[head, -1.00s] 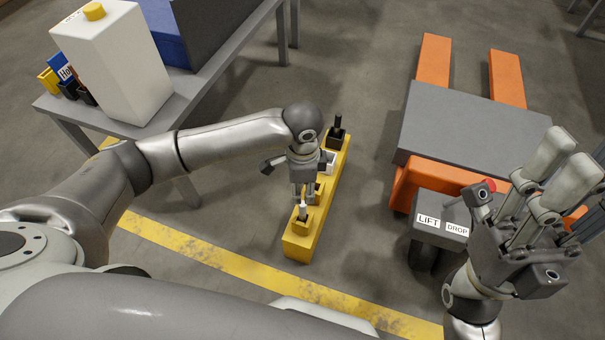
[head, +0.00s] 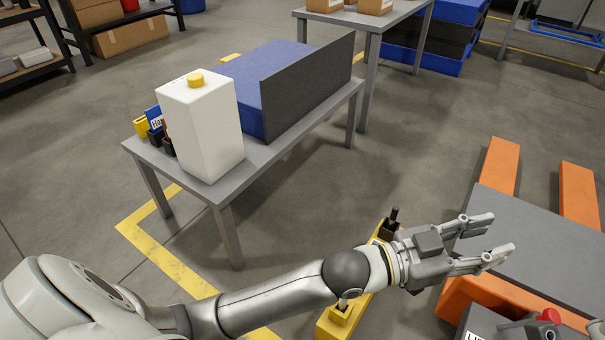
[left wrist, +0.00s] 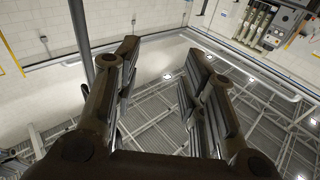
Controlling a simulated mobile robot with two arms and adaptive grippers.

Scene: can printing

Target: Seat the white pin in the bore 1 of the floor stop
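The yellow floor stop (head: 333,326) lies on the floor at the lower middle of the head view, partly hidden behind my left arm. A small pale-topped pin (head: 343,302), apparently the white pin, stands in the raised socket at its near end; my arm partly covers it, so its depth is unclear. A black pin (head: 394,214) stands upright in a dark socket at the far end. My left gripper (head: 492,238) is open and empty, right of the stop. Its spread fingers (left wrist: 160,85) point at the ceiling in the left wrist view.
A grey table (head: 226,205) at the left holds a white jug (head: 203,125) and a blue block (head: 277,80). An orange pallet truck (head: 500,170) with a grey slab (head: 545,235) stands at the right. Bare floor lies between table and stop.

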